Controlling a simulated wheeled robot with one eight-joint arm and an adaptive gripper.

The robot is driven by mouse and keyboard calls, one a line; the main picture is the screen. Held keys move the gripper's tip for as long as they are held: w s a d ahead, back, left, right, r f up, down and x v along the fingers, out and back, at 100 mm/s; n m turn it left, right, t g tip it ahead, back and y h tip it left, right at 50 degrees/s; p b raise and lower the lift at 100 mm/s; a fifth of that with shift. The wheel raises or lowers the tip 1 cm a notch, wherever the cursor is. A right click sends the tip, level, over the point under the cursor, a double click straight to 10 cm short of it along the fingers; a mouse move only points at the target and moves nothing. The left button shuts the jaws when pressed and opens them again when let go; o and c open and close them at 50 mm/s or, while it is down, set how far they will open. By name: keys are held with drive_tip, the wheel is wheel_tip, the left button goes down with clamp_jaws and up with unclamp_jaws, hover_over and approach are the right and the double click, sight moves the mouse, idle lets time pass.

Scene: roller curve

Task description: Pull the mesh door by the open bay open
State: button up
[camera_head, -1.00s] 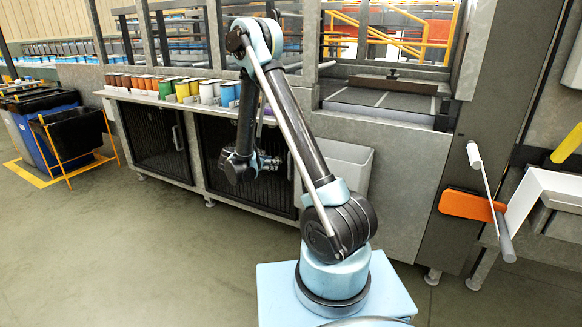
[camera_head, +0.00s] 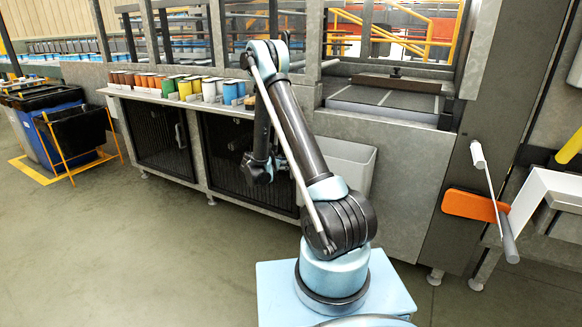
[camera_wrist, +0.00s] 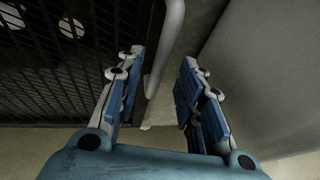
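I see no clear contact. In the head view my wrist hides the fingers before the right door.
A pale grey box (camera_head: 345,165) stands out from the bench just right of the right door; its smooth side (camera_wrist: 260,75) fills the right of the wrist view. Coloured cans (camera_head: 185,88) line the shelf above. The floor (camera_head: 130,240) in front is clear.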

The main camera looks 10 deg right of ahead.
drive_tip(key=shift+x, duration=2.9)
clamp_jaws()
